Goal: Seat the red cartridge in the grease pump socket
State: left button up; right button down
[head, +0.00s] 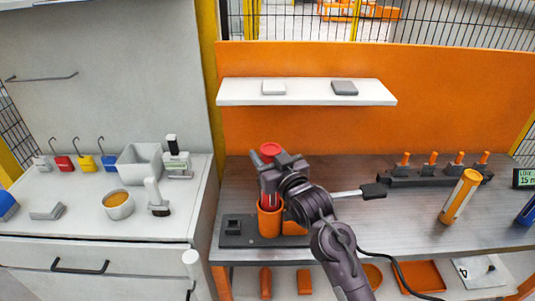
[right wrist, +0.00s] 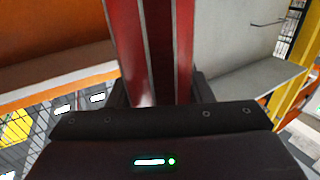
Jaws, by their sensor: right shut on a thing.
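The red cartridge (head: 269,149) stands about upright above the orange cylindrical socket (head: 270,222) of the grease pump, on a dark base plate (head: 232,241). My right gripper (head: 270,172) is shut on the cartridge below its red cap. The cartridge's lower end meets the socket mouth; I cannot tell how far inside it is. In the right wrist view the red cartridge (right wrist: 155,50) runs up between the two dark fingers. My left gripper is not in view.
A pump lever with a dark grip (head: 373,191) sticks out to the right. A white shelf (head: 310,93) hangs above. A white counter (head: 90,222) is at left.

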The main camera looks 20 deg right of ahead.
aim_at(270, 203)
jog(key=shift+f+b, duration=2.7)
jog(key=shift+f, duration=1.8)
jog(key=c, duration=0.6)
grip_release()
jog(key=shift+c, duration=0.2)
jog(key=shift+f, duration=0.1)
jog(key=s+d+b, duration=0.1)
jog(key=s+b, duration=0.1)
jog(key=s, duration=0.5)
jog(key=shift+s+d, duration=0.2)
jog(key=shift+s, duration=0.15)
